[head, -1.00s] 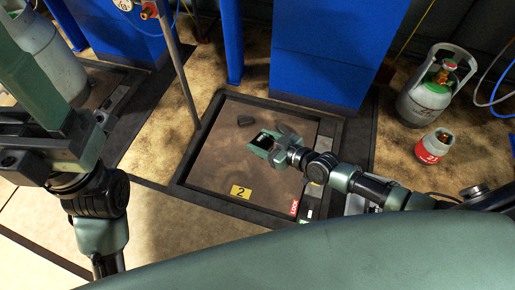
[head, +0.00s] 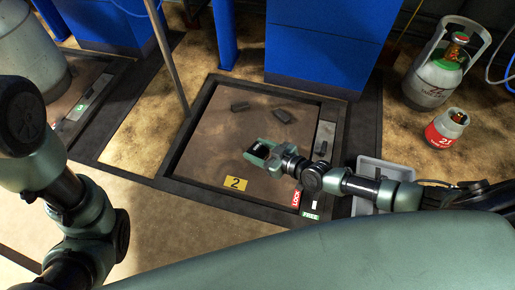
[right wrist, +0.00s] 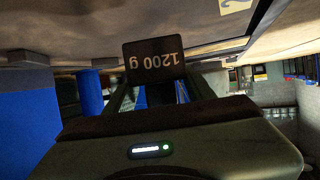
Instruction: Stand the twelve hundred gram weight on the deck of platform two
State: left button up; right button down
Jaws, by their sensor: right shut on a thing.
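The twelve hundred gram weight is a dark block (right wrist: 153,60) with "1200 g" on it, which reads upside down in the right wrist view. My right gripper (head: 260,151) is shut on it, over the front middle of platform two. In the head view only a small dark part of the weight (head: 256,153) shows at the fingertips. Platform two has a brown deck (head: 205,150) in a dark frame, with a yellow "2" label (head: 235,183) at its front. I cannot tell whether the weight touches the deck. My left arm shows at the left, but its gripper is not in view.
Two dark blocks (head: 240,106) (head: 283,115) lie on the back of the deck. A blue column (head: 320,45) stands behind it. A grey tray (head: 368,172) is right of the platform, beneath my right arm. Gas cylinders (head: 440,70) (head: 446,128) stand further right.

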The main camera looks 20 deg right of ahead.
aim_at(258, 156)
jog(key=shift+w+f, duration=0.1)
jog(key=shift+w, duration=0.05)
notch_tip(258, 156, down, 3)
jog(key=b, duration=0.3)
jog(key=shift+f, duration=0.2)
jog(key=shift+r, duration=0.1)
jog(key=c, duration=0.9)
grip_release()
jog(key=shift+f, duration=0.35)
jog(key=o, duration=0.4)
